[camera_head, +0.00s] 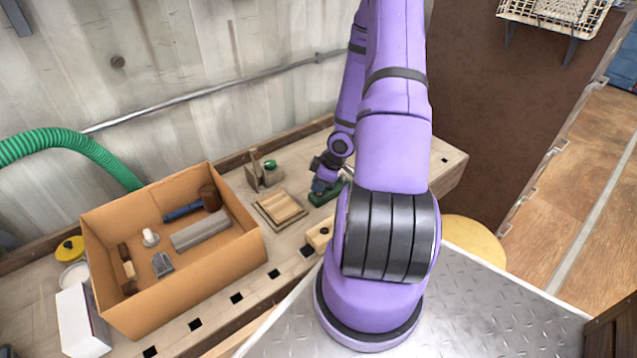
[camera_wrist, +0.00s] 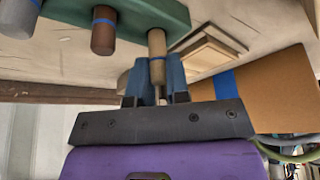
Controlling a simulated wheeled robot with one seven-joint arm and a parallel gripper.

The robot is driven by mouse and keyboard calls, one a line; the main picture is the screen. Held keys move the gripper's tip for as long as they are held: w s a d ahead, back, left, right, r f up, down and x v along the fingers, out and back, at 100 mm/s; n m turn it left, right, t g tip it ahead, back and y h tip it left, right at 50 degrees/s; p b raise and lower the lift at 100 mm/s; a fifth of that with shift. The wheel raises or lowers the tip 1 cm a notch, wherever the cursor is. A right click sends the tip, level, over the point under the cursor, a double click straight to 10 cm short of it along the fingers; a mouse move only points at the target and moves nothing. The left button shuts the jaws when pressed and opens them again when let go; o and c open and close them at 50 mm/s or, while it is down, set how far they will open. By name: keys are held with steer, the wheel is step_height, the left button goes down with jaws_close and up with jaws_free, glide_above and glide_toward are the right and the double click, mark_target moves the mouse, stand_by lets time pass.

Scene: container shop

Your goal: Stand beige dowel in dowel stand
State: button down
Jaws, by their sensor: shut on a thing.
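The green dowel stand (camera_wrist: 135,12) is at the top of the wrist view and holds a grey dowel (camera_wrist: 18,16) and a brown dowel (camera_wrist: 103,34), each with a blue band. My gripper (camera_wrist: 157,92) has blue fingers shut on the beige dowel (camera_wrist: 157,44), which also has a blue band. The dowel's far end overlaps the stand's near edge, beside the brown dowel. I cannot tell whether it is in a hole or just in front. In the head view my gripper (camera_head: 322,183) is at the green stand (camera_head: 320,198), and my arm hides the dowel there.
A cardboard box (camera_head: 195,272) with tools stands at the left on the bench. A square wooden board (camera_head: 281,208) and a small wooden holder (camera_head: 262,177) lie between the box and stand. A wooden block (camera_head: 318,236) is near the bench's front. The wall is close behind.

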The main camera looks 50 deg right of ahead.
steer(key=shift+f, duration=0.55)
stand_by(0.4)
steer(key=c, duration=1)
jaws_free()
steer(key=shift+r, duration=0.15)
